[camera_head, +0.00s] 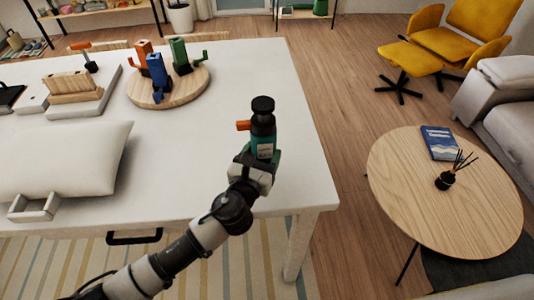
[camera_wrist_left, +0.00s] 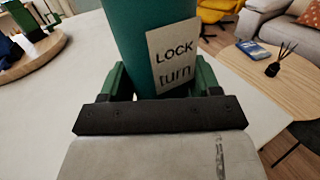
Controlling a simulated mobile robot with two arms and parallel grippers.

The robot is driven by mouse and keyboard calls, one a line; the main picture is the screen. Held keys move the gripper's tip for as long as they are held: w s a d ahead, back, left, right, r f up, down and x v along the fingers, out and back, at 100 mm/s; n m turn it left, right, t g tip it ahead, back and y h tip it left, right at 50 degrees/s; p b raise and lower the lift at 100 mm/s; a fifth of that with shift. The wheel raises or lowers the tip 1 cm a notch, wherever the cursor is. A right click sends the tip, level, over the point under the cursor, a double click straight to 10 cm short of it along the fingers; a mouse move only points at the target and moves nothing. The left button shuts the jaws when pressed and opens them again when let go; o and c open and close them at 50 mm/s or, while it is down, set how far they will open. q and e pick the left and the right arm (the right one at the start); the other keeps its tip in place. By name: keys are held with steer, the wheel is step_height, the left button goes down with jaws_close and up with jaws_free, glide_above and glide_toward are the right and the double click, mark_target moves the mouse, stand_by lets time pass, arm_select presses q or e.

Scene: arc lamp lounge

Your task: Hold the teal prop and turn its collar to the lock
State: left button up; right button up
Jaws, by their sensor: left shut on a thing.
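The teal prop (camera_head: 263,148) stands upright at the right part of the white table, with a black collar (camera_head: 263,106) on top and an orange tab (camera_head: 243,125) on its left side. My left gripper (camera_head: 256,166) is shut around its lower body. In the left wrist view the teal body (camera_wrist_left: 130,35) is close, between the green fingers of my gripper (camera_wrist_left: 158,80). Its label (camera_wrist_left: 173,55) reads "LOCK turn". The prop's top is outside that view. Whether its base touches the table is hidden. My right gripper is not in view.
A round wooden board (camera_head: 170,98) carries orange, blue and green props. A white pillow (camera_head: 65,160) and a grey tray (camera_head: 95,100) with wooden blocks lie left. A round side table (camera_head: 445,200) stands right. The white table (camera_head: 190,135) is clear between pillow and prop.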

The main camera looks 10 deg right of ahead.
arm_select(q)
steer(key=shift+w+a+f+b, duration=0.5)
steer(key=shift+a+f+b, duration=0.1)
steer(key=shift+a+f, duration=0.2)
steer(key=shift+w+a+f+b, duration=0.45)
steer(key=shift+a+f+b, duration=0.15)
steer(key=shift+a+f, duration=0.15)
steer(key=shift+w+a+f+b, duration=0.5)
steer(key=shift+a+f+b, duration=0.1)
steer(key=shift+a+f, duration=0.2)
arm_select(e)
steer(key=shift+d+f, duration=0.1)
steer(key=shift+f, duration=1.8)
arm_select(q)
steer(key=shift+f, duration=0.4)
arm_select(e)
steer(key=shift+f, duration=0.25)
arm_select(q)
steer(key=shift+s, duration=0.1)
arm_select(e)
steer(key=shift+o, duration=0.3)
